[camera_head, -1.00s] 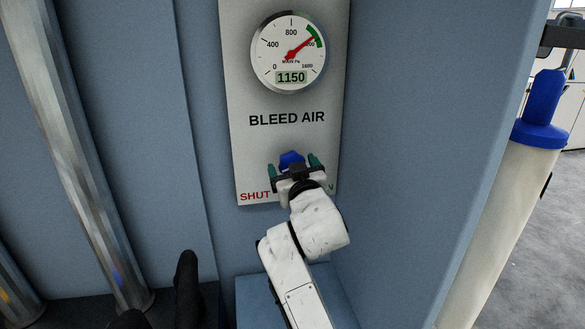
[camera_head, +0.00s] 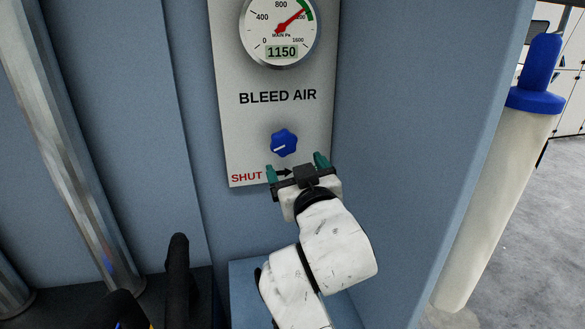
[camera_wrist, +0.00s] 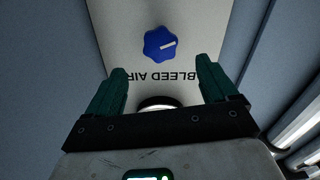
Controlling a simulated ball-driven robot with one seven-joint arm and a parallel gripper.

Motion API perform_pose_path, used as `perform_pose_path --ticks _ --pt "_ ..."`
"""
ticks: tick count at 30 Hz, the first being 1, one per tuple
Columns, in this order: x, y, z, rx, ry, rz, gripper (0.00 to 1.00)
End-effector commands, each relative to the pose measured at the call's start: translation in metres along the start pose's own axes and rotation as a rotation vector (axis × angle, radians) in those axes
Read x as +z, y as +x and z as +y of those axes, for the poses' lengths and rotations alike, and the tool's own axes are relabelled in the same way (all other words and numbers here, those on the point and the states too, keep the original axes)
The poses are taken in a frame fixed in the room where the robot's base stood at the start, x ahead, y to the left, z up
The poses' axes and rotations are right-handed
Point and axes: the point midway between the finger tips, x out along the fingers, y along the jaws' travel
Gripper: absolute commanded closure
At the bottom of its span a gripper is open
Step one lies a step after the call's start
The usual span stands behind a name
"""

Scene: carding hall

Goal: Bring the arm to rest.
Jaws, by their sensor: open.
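My gripper (camera_head: 297,168) is open, its two green fingers spread with nothing between them. It is below and slightly right of the blue knob (camera_head: 284,143) on the BLEED AIR panel (camera_head: 240,120), apart from it. The knob's white mark points to the lower left in the head view. In the wrist view the knob (camera_wrist: 160,44) shows whole beyond the fingertips (camera_wrist: 157,72). The gauge (camera_head: 279,30) above reads 1150, its red needle at the green band. The word SHUT shows left of the gripper; the lettering on the right is hidden by the gripper.
Blue walls stand behind the panel and close on its right (camera_head: 420,130). A metal pipe (camera_head: 65,150) runs down at the left. A blue ledge (camera_head: 245,290) lies below the panel. A cream cylinder with a blue top (camera_head: 535,85) stands beyond the right wall.

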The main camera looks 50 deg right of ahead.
Motion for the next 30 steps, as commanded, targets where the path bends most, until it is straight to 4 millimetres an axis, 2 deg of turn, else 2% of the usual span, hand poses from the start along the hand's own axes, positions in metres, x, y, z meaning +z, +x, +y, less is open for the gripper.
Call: perform_pose_path --ticks 9,11,13,14,17,20,24,26,27,30 --pt "0.001 0.000 0.000 -0.001 0.000 -0.002 0.14" --pt "0.007 0.000 -0.002 -0.007 -0.003 -0.019 0.14" --pt "0.025 -0.002 -0.006 -0.025 -0.009 -0.067 0.14" --pt "0.036 -0.003 -0.008 -0.037 -0.013 -0.098 0.14" --pt "0.089 -0.014 -0.019 -0.093 -0.035 -0.245 0.14" --pt "0.154 -0.036 -0.030 -0.162 -0.065 -0.433 0.14" --pt "0.240 -0.083 -0.039 -0.263 -0.113 -0.698 0.14" --pt "0.273 -0.109 -0.041 -0.307 -0.137 -0.811 0.14" --pt "0.293 -0.127 -0.040 -0.337 -0.152 -0.886 0.14" --pt "0.338 -0.174 -0.037 -0.406 -0.190 -1.062 0.14"
